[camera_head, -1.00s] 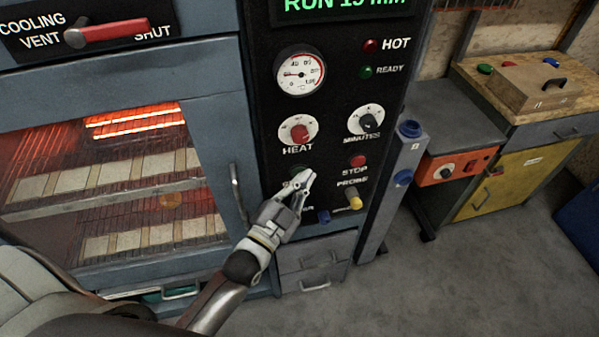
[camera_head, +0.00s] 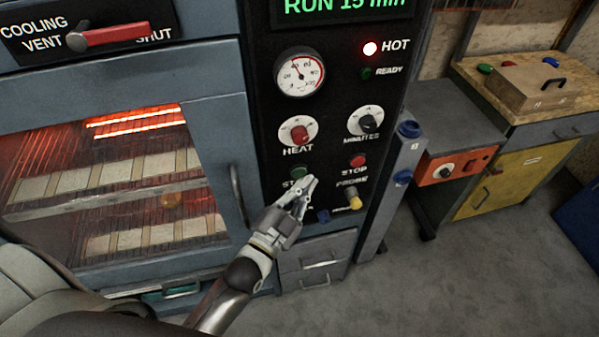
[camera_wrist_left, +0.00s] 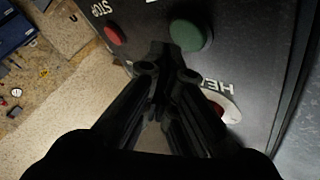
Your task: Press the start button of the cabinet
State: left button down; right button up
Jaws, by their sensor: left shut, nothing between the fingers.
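The cabinet's black control panel (camera_head: 330,130) carries a green start button (camera_head: 299,173) below the HEAT knob (camera_head: 299,132). Its label is partly hidden by my left gripper (camera_head: 310,182). The gripper is shut and empty, with its fingertips just right of and below the button, apart from it in the picture. In the left wrist view the green button (camera_wrist_left: 187,36) stands out from the panel just beyond the fingertips (camera_wrist_left: 165,55). A red STOP button (camera_head: 357,161) is to the right. My right gripper is not in view.
The display (camera_head: 343,4) reads "RUN 15 min". The HOT lamp (camera_head: 370,48) is lit. A yellow-tipped PROBE plug (camera_head: 353,198) and a blue knob (camera_head: 323,216) sit near the gripper. The cabinet door handle (camera_head: 238,195) is to the left.

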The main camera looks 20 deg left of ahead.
pick_arm(q)
jog(key=shift+s+d+p, duration=0.35)
jog(key=shift+s+d, duration=0.35)
jog(key=shift+s, duration=0.35)
jog(key=shift+s+d+p, duration=0.35)
jog(key=shift+s+d, duration=0.35)
jog(key=shift+s, duration=0.3)
jog(key=s+a+f+n+g, duration=0.1)
jog(key=s+f+g, duration=0.25)
jog(key=f, duration=0.85)
jog(key=s+a+f+n+g+y, duration=0.1)
jog(key=s+f+g, duration=0.25)
jog(key=f, duration=0.75)
jog(key=s+a+f+n+g, duration=0.1)
jog(key=s+f+g, duration=0.25)
jog(key=f, duration=0.85)
jog(key=s+a+f+n+g+y, duration=0.1)
jog(key=s+a+f+g, duration=0.3)
jog(key=s+f, duration=0.4)
jog(key=s+a+f+n+g+y, duration=0.1)
jog(key=s+a+f+n+g, duration=0.2)
jog(key=s+f, duration=0.5)
jog(key=s+a, duration=0.1)
jog(key=s, duration=0.8)
jog(key=shift+a+f+g+y, duration=0.2)
jog(key=shift+g+y, duration=0.15)
jog(key=shift+y, duration=0.05)
